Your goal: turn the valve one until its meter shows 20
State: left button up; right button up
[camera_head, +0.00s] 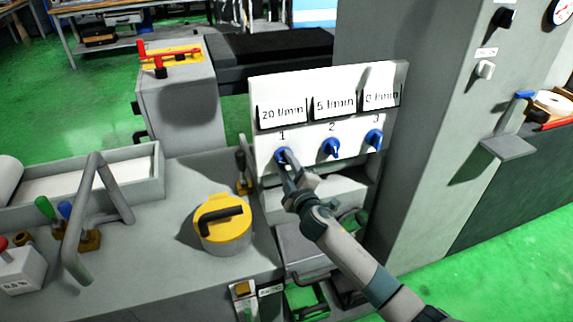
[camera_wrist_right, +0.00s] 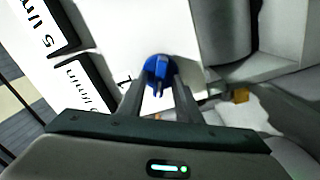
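A white panel (camera_head: 262,140) carries three blue valves under three meters. Valve one (camera_head: 283,155), under the label 1, is at the left, and its meter (camera_head: 282,113) reads 20 l/min. Valve two (camera_head: 330,148) is in the middle under a 5 l/min meter (camera_head: 333,105). Valve three (camera_head: 374,139) is at the right under a 0 l/min meter (camera_head: 381,100). My right gripper (camera_head: 288,168) is at valve one and partly hides it. In the right wrist view, its fingers stand apart on either side of the blue knob (camera_wrist_right: 158,72), with gaps beside the knob's handle. My left gripper is not in view.
A yellow-lidded pot (camera_head: 222,222) with a black handle stands left of the panel. A bent grey handle (camera_head: 88,215) rises further left. A tall grey cabinet (camera_head: 425,150) borders the panel on the right.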

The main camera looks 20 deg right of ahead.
jog(key=shift+s, duration=0.15)
